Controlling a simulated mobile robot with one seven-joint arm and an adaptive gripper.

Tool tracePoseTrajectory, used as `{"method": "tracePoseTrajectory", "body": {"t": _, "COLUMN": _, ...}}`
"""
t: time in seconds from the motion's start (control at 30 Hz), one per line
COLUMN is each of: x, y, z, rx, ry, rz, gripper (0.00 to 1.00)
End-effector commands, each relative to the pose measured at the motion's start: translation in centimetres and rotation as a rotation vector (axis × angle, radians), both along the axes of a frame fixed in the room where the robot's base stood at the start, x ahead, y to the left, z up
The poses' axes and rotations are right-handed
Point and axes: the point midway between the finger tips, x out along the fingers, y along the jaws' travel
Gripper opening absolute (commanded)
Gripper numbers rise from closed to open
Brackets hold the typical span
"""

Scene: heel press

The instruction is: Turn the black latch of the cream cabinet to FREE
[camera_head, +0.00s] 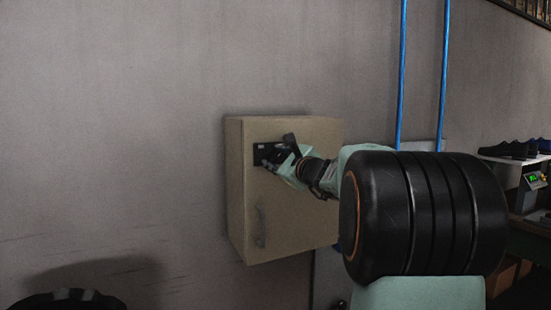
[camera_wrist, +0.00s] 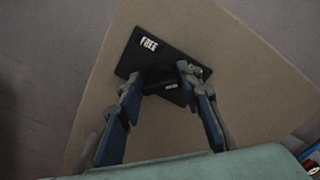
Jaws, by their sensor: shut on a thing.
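The cream cabinet (camera_head: 290,220) hangs on the grey wall, its door facing me, with a handle (camera_head: 261,227) low on the left. A black latch plate (camera_head: 264,150) sits near the top of the door. In the wrist view the plate bears the white word FREE (camera_wrist: 149,44) at its upper left and a smaller white label (camera_wrist: 170,87) lower down. My gripper (camera_wrist: 160,77) has its two fingers on either side of the black latch (camera_wrist: 158,72) and is shut on it. The latch is partly hidden between the fingertips, so its exact angle is unclear.
Blue pipes (camera_head: 402,75) run up the wall right of the cabinet. A shelf with dark shoes (camera_head: 510,149) and a device with a green display (camera_head: 533,179) stand at far right. The wall left of the cabinet is clear.

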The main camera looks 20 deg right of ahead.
Motion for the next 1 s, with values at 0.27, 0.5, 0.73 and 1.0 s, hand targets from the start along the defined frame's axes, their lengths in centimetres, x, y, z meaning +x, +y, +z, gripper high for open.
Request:
{"method": "tracePoseTrajectory", "body": {"t": 0.27, "x": 0.00, "y": 0.06, "z": -0.25, "rx": -0.033, "ry": -0.002, "rz": 0.001, "gripper": 0.09}}
{"method": "tracePoseTrajectory", "body": {"t": 0.5, "x": -0.03, "y": 0.09, "z": -0.66, "rx": -0.164, "ry": -0.008, "rz": 0.000, "gripper": 0.09}}
{"method": "tracePoseTrajectory", "body": {"t": 0.73, "x": -0.04, "y": 0.17, "z": -0.91, "rx": -0.369, "ry": -0.016, "rz": -0.001, "gripper": 0.09}}
{"method": "tracePoseTrajectory", "body": {"t": 1.0, "x": -0.03, "y": 0.22, "z": -0.91, "rx": -0.626, "ry": -0.024, "rz": -0.001, "gripper": 0.09}}
